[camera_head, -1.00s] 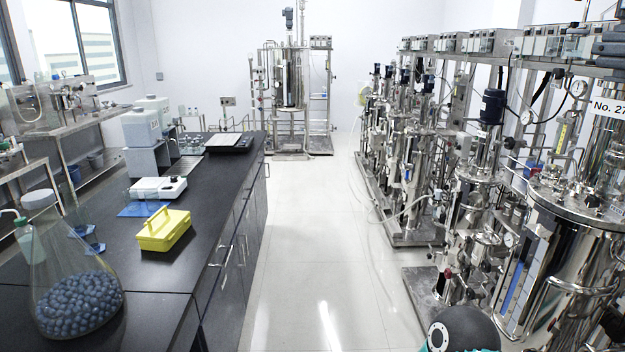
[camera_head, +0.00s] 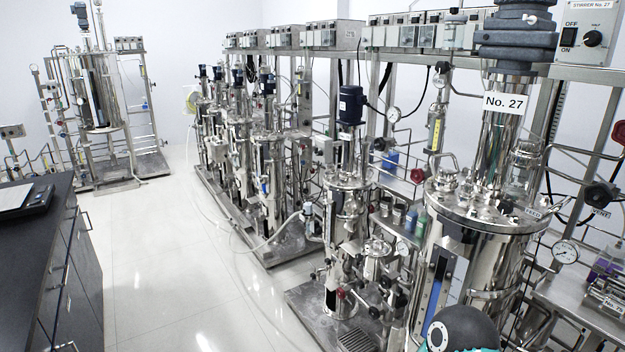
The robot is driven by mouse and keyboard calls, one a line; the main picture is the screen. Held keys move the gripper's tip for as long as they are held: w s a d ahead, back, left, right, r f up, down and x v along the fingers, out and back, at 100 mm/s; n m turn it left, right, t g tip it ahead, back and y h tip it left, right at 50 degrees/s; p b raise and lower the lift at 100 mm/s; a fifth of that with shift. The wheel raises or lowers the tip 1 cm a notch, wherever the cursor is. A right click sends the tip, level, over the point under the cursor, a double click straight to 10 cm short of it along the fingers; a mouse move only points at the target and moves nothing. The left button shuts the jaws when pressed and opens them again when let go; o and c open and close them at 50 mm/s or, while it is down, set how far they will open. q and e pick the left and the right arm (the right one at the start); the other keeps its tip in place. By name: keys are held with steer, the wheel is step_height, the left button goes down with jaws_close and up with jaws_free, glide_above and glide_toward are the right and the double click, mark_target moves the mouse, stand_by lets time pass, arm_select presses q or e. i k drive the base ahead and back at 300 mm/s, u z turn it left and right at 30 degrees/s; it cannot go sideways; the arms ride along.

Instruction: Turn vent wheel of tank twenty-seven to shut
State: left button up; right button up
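Tank twenty-seven (camera_head: 490,245) is the large steel vessel at the right, with a "No. 27" sign (camera_head: 506,103) on its column. A label reading "VENT" (camera_head: 600,214) is at the right edge. A dark hand wheel (camera_head: 601,195) is just above that label. A label reading "FEED" (camera_head: 533,212) is on the right of the tank's lid. A red wheel (camera_head: 619,133) is partly cut off at the right edge. Whether any wheel is open or shut cannot be told. Neither gripper is in view; a dark rounded part of mine shows at the bottom.
A control box (camera_head: 586,38) labelled "STIRRER No. 27" is at the top right. A pressure gauge (camera_head: 565,252) is right of the tank. Smaller stirred tanks on skids (camera_head: 270,235) line the back. A black bench (camera_head: 50,270) is at the left; clear floor (camera_head: 170,270) lies between.

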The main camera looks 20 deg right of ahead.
mark_target(607, 195)
steer(key=z, duration=0.65)
steer(key=i, duration=1.2)
steer(key=z, duration=0.75)
steer(key=k, duration=0.5)
steer(key=u, duration=5.65)
steer(key=k, duration=0.55)
steer(key=z, duration=5.7)
